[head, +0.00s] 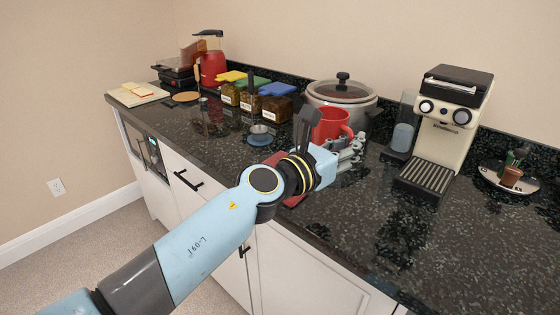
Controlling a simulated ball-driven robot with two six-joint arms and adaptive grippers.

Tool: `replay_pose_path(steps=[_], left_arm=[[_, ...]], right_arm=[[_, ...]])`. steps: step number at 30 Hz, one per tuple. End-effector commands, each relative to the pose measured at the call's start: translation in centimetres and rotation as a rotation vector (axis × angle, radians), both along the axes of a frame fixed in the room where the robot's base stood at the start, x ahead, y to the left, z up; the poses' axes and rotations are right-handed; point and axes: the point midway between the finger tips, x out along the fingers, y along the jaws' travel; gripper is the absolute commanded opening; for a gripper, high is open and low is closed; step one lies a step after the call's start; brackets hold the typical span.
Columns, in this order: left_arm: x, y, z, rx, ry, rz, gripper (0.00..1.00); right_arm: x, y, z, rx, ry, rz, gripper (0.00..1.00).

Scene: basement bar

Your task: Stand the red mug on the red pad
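The red mug (332,122) is upright in the head view, just beyond my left gripper (331,136). Its handle points right and its lower part is hidden by the gripper. One dark finger shows at the mug's left and grey finger links at its lower right, so the mug appears between them. Whether the fingers press on it, and whether it rests on the counter, I cannot tell. The red pad (294,201) lies near the counter's front edge, mostly covered by my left wrist; only slivers show. My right gripper is not in view.
A slow cooker (341,94) stands close behind the mug, and a coffee machine (447,120) to the right. A small metal cup on a blue saucer (258,141) and jars with coloured lids (276,104) are left. The dark counter (370,215) is bare at front right.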

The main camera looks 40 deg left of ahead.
Motion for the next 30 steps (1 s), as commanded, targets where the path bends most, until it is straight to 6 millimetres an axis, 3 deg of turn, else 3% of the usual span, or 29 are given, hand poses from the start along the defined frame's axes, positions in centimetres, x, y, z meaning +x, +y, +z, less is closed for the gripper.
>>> replay_pose_path(steps=[5,18,26,30], left_arm=[[-0.2,0.7,-0.8,0.004,-0.001,0.000,0.00],[0.7,9.7,-6.7,0.007,0.000,-0.001,0.00],[1.0,11.5,-7.3,0.003,-0.003,-0.002,0.00],[1.0,11.5,-9.3,0.002,-0.001,-0.001,0.00]], right_arm=[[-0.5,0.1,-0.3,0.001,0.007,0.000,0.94],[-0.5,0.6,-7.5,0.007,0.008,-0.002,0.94],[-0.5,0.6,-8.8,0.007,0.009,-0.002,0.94],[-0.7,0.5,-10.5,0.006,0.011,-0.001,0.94]])
